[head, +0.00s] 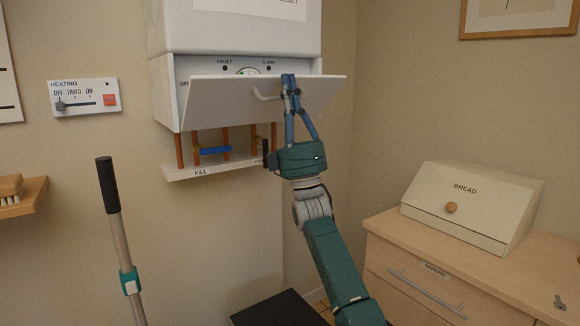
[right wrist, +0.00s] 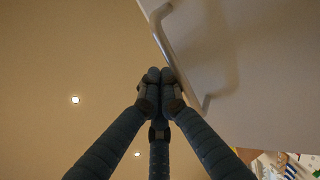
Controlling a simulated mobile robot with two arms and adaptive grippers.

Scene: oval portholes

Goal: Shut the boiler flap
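The boiler (head: 240,32) hangs on the wall at the top of the head view. Its white flap (head: 225,100) stands partly open, its upper edge tilted out from the control panel (head: 200,68). The flap has a pale bar handle (head: 266,96), which also shows in the right wrist view (right wrist: 180,55). My right gripper (head: 290,84) is in front of the flap at the handle's right end. In the right wrist view its fingertips (right wrist: 160,76) are together right beside the bar; I cannot tell whether they touch it. My left gripper is not in view.
Copper pipes and a blue valve lever (head: 215,150) sit below the boiler above a FILL ledge (head: 205,171). A heating switch plate (head: 84,97) is on the left wall. A pole (head: 122,240) stands at left. A bread bin (head: 470,205) is on the right cabinet (head: 395,240).

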